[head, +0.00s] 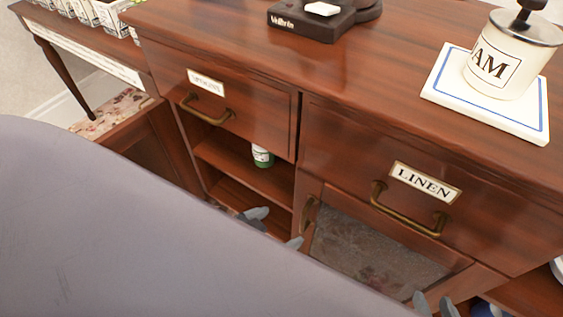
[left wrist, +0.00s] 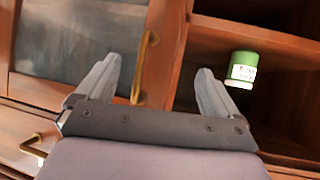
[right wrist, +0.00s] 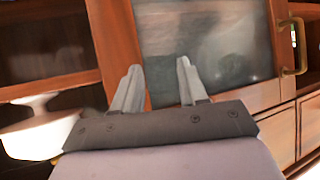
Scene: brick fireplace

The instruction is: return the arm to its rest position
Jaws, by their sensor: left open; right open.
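My left gripper (head: 275,229) is open and empty in front of the cabinet's open shelf compartment; its spread fingers also show in the left wrist view (left wrist: 158,85). My right gripper (head: 434,304) is open and empty, low in front of the cabinet near the glass door (head: 360,250). Its fingers show in the right wrist view (right wrist: 160,80), with the glass door behind them. A large grey part of my own arm covers the lower left of the head view and hides much of the cabinet's lower front.
The wooden cabinet (head: 215,35) has two shut drawers with brass handles. A green-and-white jar (head: 262,156) stands on the open shelf. On top are a canister (head: 512,55) on a white tile (head: 440,85) and a black scale (head: 312,22).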

